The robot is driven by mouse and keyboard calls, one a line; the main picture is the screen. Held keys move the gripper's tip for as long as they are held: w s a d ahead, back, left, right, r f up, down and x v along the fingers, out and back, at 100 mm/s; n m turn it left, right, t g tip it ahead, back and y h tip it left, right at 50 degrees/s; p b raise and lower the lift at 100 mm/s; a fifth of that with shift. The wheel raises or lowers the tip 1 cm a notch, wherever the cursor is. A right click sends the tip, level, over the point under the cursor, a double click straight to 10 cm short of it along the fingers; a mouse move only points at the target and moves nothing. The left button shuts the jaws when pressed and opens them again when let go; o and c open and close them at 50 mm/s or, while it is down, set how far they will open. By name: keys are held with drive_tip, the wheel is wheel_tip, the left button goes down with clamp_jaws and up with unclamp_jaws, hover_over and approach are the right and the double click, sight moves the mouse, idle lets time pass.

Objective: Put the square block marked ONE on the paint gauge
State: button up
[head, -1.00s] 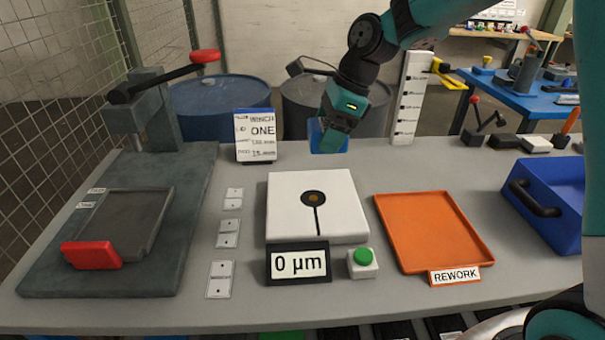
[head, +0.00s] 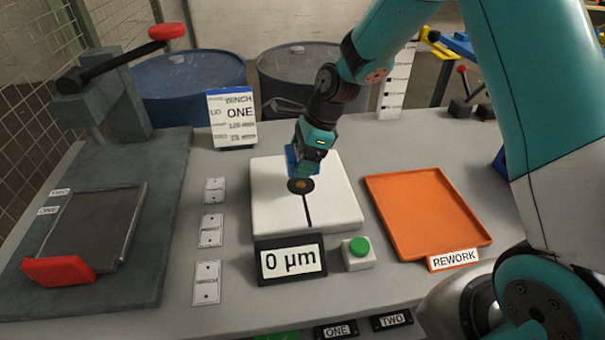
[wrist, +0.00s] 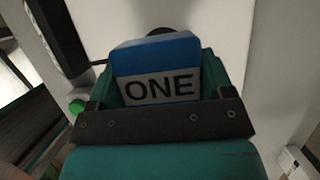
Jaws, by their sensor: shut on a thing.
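In the wrist view a blue block with a white label reading ONE (wrist: 160,75) sits between the jaws of my gripper (wrist: 165,100). In the head view my gripper (head: 303,172) points down over the back part of the white paint gauge (head: 335,215), close to its dark round spot with the brass centre (head: 300,186). Only a blue edge of the block (head: 290,160) shows there; the rest is hidden by the gripper. I cannot tell whether the block touches the gauge. The gauge display (head: 291,261) reads 0 µm.
A green button (head: 359,247) stands at the gauge's front right. The orange REWORK tray (head: 425,213) is to the right. A sign reading WINCH, ONE (head: 233,118) stands behind left. A grey press with a red-ended lever (head: 110,75) is at left. Label plates (head: 211,231) lie between.

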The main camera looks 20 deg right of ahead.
sight(302, 185)
drive_tip(key=shift+f, duration=2.7)
drive_tip(key=shift+f, duration=0.15)
drive_tip(key=o, duration=1.2)
drive_tip(key=shift+c, duration=0.2)
drive_tip(key=w+v, duration=0.1)
drive_tip(key=v, duration=1.1)
drive_tip(key=s+a+r+n, duration=0.3)
drive_tip(key=s+n, duration=0.6)
drive_tip(key=s+a+r+n, duration=0.3)
drive_tip(key=s+r+n, duration=0.1)
drive_tip(key=s+n, duration=0.5)
drive_tip(key=s+a+r+n, duration=0.3)
drive_tip(key=s+r+n, duration=0.1)
drive_tip(key=s+n, duration=0.5)
drive_tip(key=shift+r+g, duration=0.25)
drive_tip(key=shift+g, duration=0.15)
drive_tip(key=shift+s, duration=0.15)
